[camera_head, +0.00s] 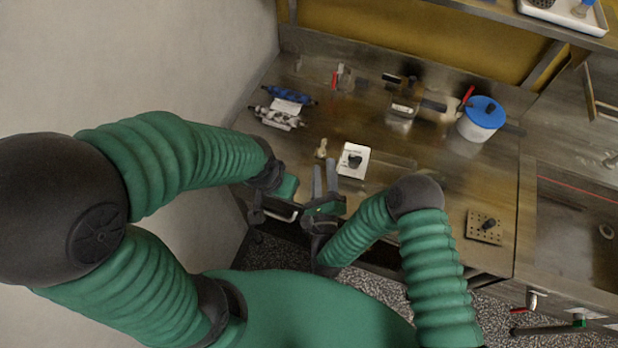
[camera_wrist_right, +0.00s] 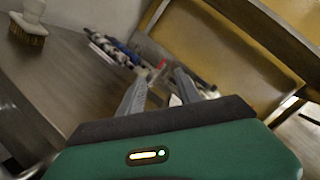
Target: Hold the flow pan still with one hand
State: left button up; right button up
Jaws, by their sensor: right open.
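I cannot tell for sure which thing is the flow pan. A white plate (camera_head: 346,172) with a dark piece on it lies on the steel table, just beyond and right of my right gripper (camera_head: 324,166). My right gripper's two grey fingers are apart with nothing between them, over the table's front edge. In the right wrist view its fingers (camera_wrist_right: 158,84) are also spread and empty. My left gripper (camera_head: 272,200) is at the table's front left, left of the right one. Its fingers are too dark and hidden to read.
Blue and white rollers (camera_head: 287,96) lie at the back left. A white bucket with a blue lid (camera_head: 482,118) stands at the right. A perforated block (camera_head: 477,232) sits at the front right, beside the sink (camera_head: 575,215). A brush (camera_wrist_right: 28,30) shows in the wrist view.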

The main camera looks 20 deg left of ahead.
aim_at(323, 145)
jog(key=m+h, duration=0.1)
jog(key=m, duration=0.2)
jog(key=s+a+f+m+h, duration=0.1)
jog(key=m, duration=0.2)
jog(key=s+a+m+h, duration=0.1)
jog(key=m, duration=0.2)
jog(key=shift+a+f+h, duration=0.15)
jog(key=shift+f+h, duration=0.05)
jog(key=shift+h, duration=0.1)
jog(key=m, duration=0.1)
jog(key=m+h, duration=0.1)
jog(key=m, duration=0.2)
jog(key=shift+s+f+h, duration=0.25)
jog(key=shift+s+h, duration=0.05)
jog(key=shift+w+d, duration=0.2)
jog(key=shift+d, duration=0.05)
jog(key=w, duration=0.3)
jog(key=w+a, duration=0.1)
jog(key=w, duration=0.7)
jog(key=shift+a, duration=0.35)
jog(key=shift+w+d, duration=0.15)
jog(key=shift+w, duration=0.15)
grip_shut()
